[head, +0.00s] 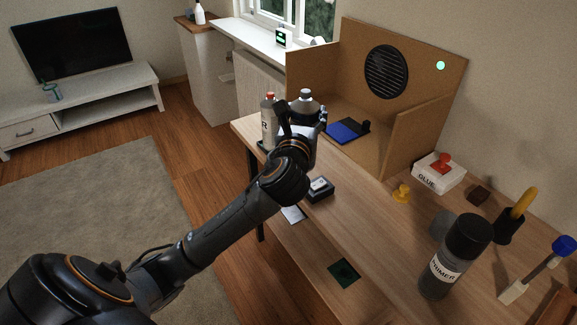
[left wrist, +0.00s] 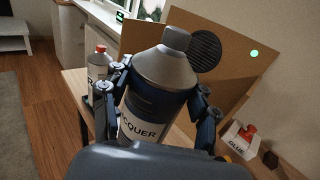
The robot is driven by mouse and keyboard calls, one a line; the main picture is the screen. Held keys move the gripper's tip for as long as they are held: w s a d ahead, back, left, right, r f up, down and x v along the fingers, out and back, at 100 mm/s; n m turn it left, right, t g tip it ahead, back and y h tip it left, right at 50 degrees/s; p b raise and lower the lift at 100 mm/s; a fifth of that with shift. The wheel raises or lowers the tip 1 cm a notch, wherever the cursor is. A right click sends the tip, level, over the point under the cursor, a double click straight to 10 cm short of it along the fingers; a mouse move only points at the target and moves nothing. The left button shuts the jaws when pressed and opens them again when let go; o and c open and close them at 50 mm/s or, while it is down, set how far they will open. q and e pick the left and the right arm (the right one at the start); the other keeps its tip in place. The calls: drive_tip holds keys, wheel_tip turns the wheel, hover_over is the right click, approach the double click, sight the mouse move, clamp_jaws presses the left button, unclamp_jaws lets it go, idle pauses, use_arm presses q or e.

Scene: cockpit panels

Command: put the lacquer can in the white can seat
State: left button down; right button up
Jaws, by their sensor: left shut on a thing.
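My left gripper (head: 302,124) is shut on the lacquer can (head: 306,99), near the back left of the wooden table. In the head view the gripper hides most of the can, and its grey top shows above the fingers. In the left wrist view the lacquer can (left wrist: 160,75) stands between the two fingers (left wrist: 156,105), its label partly readable. I cannot tell whether its base touches anything. A flat white square (head: 293,214) lies at the table's left edge; I cannot tell if it is the white can seat. My right gripper is not in view.
A red-capped can (head: 269,122) stands close left of the held can. A brown booth (head: 408,140) with a blue pad (head: 344,131) is behind. A small black box (head: 320,188), primer can (head: 453,257) and glue box (head: 438,176) stand on the table. The front middle is mostly clear.

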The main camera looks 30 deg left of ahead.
use_arm(q)
drive_tip(key=shift+w+a+r, duration=0.1)
drive_tip(key=shift+w+r, duration=0.05)
drive_tip(key=shift+w, duration=0.15)
drive_tip(key=w+a+f+b, duration=0.2)
drive_tip(key=w+a+f, duration=0.7)
drive_tip(key=f, duration=0.4)
drive_tip(key=shift+w+a+f, duration=0.15)
drive_tip(key=shift+w+a, duration=0.2)
drive_tip(key=shift+a, duration=0.15)
drive_tip(key=shift+c, duration=1.9)
unclamp_jaws()
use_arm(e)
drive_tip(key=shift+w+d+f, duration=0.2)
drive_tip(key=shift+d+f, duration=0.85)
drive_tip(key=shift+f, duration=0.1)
